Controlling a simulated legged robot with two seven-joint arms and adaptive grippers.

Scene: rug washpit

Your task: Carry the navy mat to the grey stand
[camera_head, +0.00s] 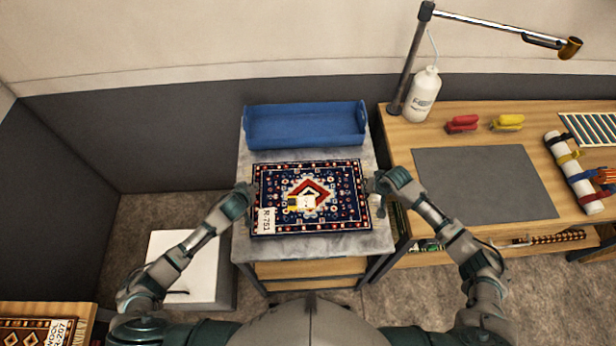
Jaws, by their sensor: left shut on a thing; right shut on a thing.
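The navy mat (275,185), patterned with a red and white diamond and carrying a white tag, is in the middle of the head view. It lies flat and level over the grey stone top of a stand (345,246). I cannot tell whether it touches the top or is held just above it. My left gripper (248,193) is shut on the mat's left edge. My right gripper (378,184) is shut on its right edge. A small yellow and white item (301,203) is on the mat.
A blue tray (305,128) sits on the stand behind the mat. At right, a wooden table (385,130) bears a grey sheet (485,184), a white bottle (422,95), a lamp, brushes and a strapped roll. A white box (185,266) stands on the floor at left.

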